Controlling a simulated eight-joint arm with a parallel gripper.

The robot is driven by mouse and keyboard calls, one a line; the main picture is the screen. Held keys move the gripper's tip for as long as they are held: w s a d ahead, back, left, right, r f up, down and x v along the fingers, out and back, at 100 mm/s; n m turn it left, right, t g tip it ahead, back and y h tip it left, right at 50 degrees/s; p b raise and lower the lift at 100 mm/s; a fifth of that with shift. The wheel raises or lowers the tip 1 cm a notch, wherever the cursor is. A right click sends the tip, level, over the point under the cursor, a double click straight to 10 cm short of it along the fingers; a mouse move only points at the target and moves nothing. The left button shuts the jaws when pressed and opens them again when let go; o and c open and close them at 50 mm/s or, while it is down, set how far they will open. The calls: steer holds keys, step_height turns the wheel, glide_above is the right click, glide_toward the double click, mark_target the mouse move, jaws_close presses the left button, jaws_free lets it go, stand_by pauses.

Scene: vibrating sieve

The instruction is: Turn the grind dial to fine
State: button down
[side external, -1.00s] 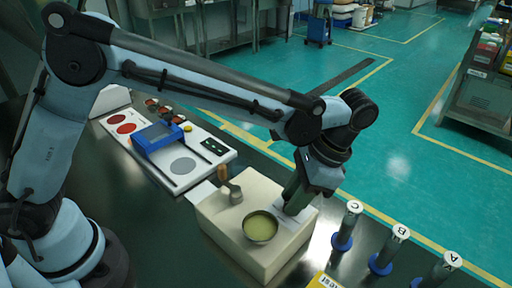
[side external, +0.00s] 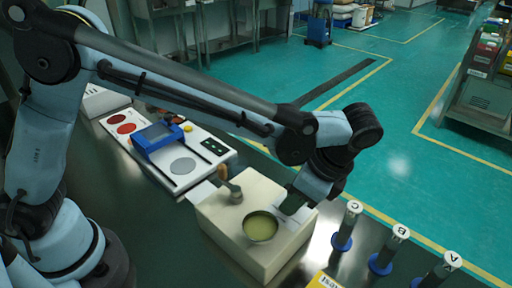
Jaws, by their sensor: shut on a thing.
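A cream box-shaped machine (side external: 225,230) stands on the dark bench. A round metal bowl of yellow-green powder (side external: 260,227) is set in its top near the front. A small part with a brown handle (side external: 223,173) and a grey end stands at its back left. My gripper (side external: 288,208) reaches down to the white panel (side external: 303,217) on the right of the machine's top. It is shut at the panel, on what appears to be the grind dial. The dial itself and its markings are hidden by the gripper, so its setting cannot be read.
Three blue-based posts labelled C (side external: 346,226), B (side external: 389,248) and A (side external: 438,272) stand at the right. A yellow sign (side external: 325,281) is at the front edge. A white board (side external: 185,150) with a blue device (side external: 158,139) lies behind left.

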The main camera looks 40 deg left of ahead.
stand_by(0.3)
steer(key=c, duration=0.9)
jaws_free()
steer(key=v, duration=1.2)
steer(key=a+r+n+t+h, duration=0.1)
steer(key=a+n+t+h, duration=0.35)
steer(key=a, duration=0.85)
steer(key=s+a+f+n+t, duration=0.2)
steer(key=s+a+f+n, duration=0.1)
steer(key=a+n, duration=0.2)
steer(key=s+a+f+n+t, duration=0.2)
steer(key=a+n, duration=0.3)
steer(key=a, duration=0.3)
steer(key=shift+s+f+n, duration=0.35)
steer(key=shift+s+f, duration=0.35)
steer(key=shift+s, duration=0.15)
